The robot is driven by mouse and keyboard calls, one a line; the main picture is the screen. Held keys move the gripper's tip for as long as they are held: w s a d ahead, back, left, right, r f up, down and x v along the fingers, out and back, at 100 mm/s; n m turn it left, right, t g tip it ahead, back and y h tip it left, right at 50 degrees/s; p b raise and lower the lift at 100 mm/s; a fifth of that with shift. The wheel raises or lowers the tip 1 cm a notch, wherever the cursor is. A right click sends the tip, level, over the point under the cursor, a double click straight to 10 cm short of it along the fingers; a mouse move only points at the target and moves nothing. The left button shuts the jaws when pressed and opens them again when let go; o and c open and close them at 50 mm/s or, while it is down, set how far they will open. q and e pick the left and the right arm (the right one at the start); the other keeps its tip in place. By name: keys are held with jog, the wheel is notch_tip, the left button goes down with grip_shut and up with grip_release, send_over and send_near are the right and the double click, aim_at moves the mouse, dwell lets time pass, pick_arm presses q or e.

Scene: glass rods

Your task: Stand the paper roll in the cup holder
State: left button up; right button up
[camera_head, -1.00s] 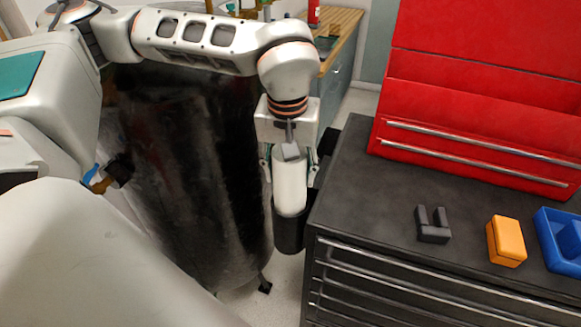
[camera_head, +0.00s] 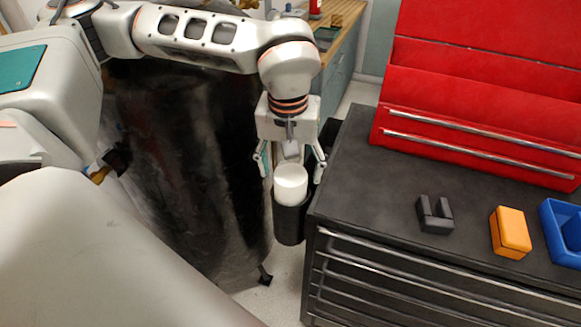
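The white paper roll (camera_head: 291,184) stands upright in the black cup holder (camera_head: 290,222), with its upper part showing above the rim. The cup holder is at the left side of the black tool cabinet; the roll's lower part is hidden inside it. My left gripper (camera_head: 292,168) points down just above the roll. Its two fingers are spread wide, one to each side of the roll's top, with visible gaps. It is open and holds nothing. My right gripper is not in view.
The black cabinet top (camera_head: 370,180) carries a dark U-shaped block (camera_head: 435,217), an orange block (camera_head: 510,232) and a blue tray (camera_head: 553,235). A red tool chest (camera_head: 480,120) stands at its back. A large black cylinder (camera_head: 190,180) is left of the holder.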

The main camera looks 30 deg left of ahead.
pick_arm(q)
jog(key=shift+r, duration=0.15)
notch_tip(320, 180, up, 12)
jog(key=s, duration=0.1)
jog(key=shift+s+d, duration=0.15)
jog(key=shift+d, duration=0.15)
jog(key=shift+f, duration=0.2)
dwell(0.8)
